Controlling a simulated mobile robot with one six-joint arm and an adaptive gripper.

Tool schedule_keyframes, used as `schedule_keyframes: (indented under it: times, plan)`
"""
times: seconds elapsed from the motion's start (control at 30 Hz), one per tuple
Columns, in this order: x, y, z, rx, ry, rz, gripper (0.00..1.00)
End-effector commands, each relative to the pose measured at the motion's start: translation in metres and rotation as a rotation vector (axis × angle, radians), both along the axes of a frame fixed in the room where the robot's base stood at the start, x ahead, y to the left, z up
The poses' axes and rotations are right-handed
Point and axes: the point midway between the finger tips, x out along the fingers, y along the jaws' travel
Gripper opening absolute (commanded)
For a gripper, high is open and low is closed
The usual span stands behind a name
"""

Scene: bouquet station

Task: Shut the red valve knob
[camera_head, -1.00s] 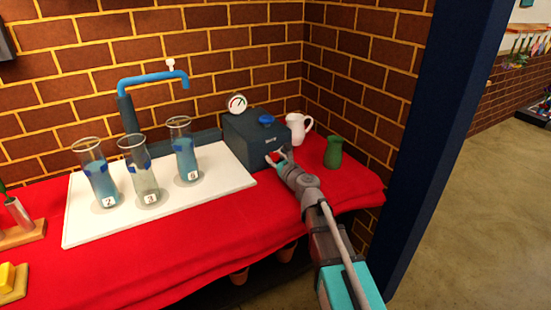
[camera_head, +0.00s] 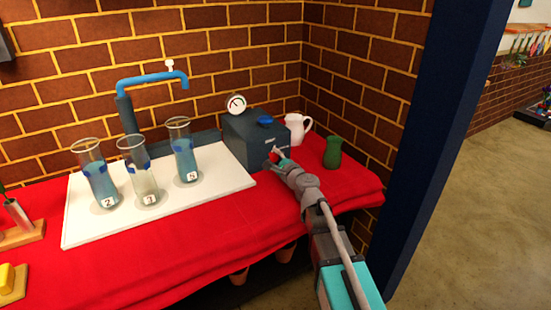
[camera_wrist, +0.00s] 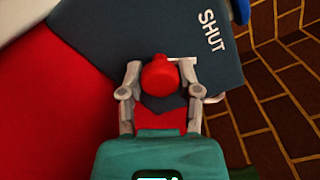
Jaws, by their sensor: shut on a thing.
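The red valve knob (camera_wrist: 160,76) is on the front of the dark blue-grey valve box (camera_head: 241,145). In the wrist view the knob sits between the two fingers of my gripper (camera_wrist: 160,68), which is shut on it. The box shows the word SHUT in the wrist view. In the head view my gripper (camera_head: 276,156) is at the box's front face and mostly hides the knob. A round gauge (camera_head: 236,104) stands above the box with its needle leaning to the left.
A blue knob (camera_head: 265,120) is on top of the box. A green vase (camera_head: 333,152) and a white pitcher (camera_head: 301,128) stand close to the right. Glass cylinders (camera_head: 141,175) stand on a white board (camera_head: 222,184) to the left, under a blue pipe (camera_head: 150,79).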

Motion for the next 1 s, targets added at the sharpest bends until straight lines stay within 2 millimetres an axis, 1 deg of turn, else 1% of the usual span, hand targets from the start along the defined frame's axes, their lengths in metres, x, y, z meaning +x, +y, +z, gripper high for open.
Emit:
schedule_keyframes:
  times: [0.03, 0.3, 0.5, 0.7, 1.0]
  plan:
    - [0.0029, -0.0016, 0.0005, -0.036, -0.025, -0.007, 0.00]
    - [0.0030, -0.0014, 0.0009, -0.240, -0.161, -0.007, 0.00]
    - [0.0030, -0.0012, 0.0011, -0.354, -0.237, -0.006, 0.00]
    - [0.0030, -0.0010, 0.0012, -0.420, -0.282, -0.006, 0.00]
    - [0.0029, -0.0007, 0.0013, -0.444, -0.298, -0.006, 0.00]
